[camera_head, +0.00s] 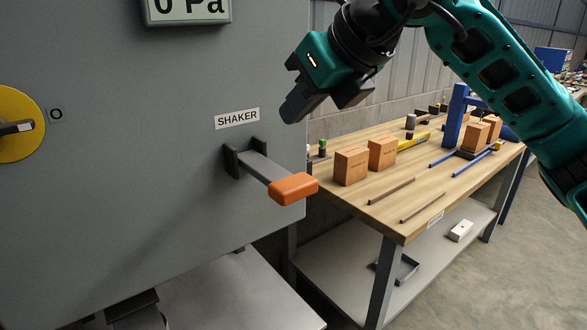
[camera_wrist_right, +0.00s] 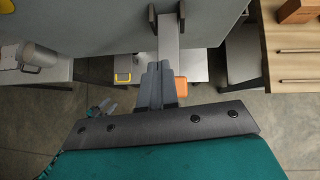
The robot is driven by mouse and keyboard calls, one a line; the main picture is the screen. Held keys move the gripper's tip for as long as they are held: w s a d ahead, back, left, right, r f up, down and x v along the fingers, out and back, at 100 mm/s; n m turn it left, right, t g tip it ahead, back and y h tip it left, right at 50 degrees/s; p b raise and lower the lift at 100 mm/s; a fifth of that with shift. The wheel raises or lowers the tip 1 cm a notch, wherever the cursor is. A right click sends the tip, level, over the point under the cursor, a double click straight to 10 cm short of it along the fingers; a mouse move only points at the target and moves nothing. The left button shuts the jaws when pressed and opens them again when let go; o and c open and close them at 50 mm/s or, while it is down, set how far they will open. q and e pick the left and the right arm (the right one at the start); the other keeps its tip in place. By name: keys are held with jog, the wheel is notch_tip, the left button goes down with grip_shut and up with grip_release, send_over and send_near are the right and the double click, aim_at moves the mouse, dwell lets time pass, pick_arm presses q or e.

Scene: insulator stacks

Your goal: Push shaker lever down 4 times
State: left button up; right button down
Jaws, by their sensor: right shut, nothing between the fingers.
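The shaker lever (camera_head: 262,170) is a grey bar that sticks out of the grey cabinet under the SHAKER label (camera_head: 237,119). It ends in an orange handle (camera_head: 293,188). My right gripper (camera_head: 291,112) is shut and empty, above the lever and apart from it in the head view. In the right wrist view my shut fingers (camera_wrist_right: 157,84) cover part of the lever bar (camera_wrist_right: 168,33), and the orange handle (camera_wrist_right: 181,87) shows just right of them. A small teal and grey part (camera_wrist_right: 101,108), perhaps my left gripper, shows low in that view; its jaws are unclear.
The cabinet (camera_head: 100,190) fills the left, with a yellow rotary switch (camera_head: 15,125) and a display (camera_head: 188,8) reading 0 Pa. A wooden workbench (camera_head: 405,225) with boxes (camera_head: 351,166) and rods stands to the right. The space around the handle is clear.

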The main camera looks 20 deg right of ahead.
aim_at(299, 183)
pick_arm(q)
jog(key=shift+s+a+r+y+p, duration=0.35)
jog(key=shift+a+r+p, duration=0.3)
jog(key=shift+p, duration=0.55)
pick_arm(e)
jog(key=m, duration=0.3)
jog(key=r+m, duration=0.1)
jog(key=m, duration=0.5)
jog(key=shift+r, duration=0.4)
pick_arm(q)
jog(key=shift+d, duration=0.1)
jog(key=shift+d+f, duration=0.1)
jog(key=shift+f, duration=0.05)
pick_arm(e)
jog(key=shift+f, duration=0.2)
notch_tip(299, 183, down, 8)
jog(key=b, duration=0.5)
jog(key=shift+b, duration=0.3)
jog(key=shift+f, duration=0.2)
jog(key=shift+b, duration=0.3)
pick_arm(q)
jog(key=f, duration=0.1)
jog(key=d+f, duration=0.1)
jog(key=w+f+h, duration=0.1)
jog(key=shift+d+f, duration=0.15)
jog(key=shift+d, duration=0.1)
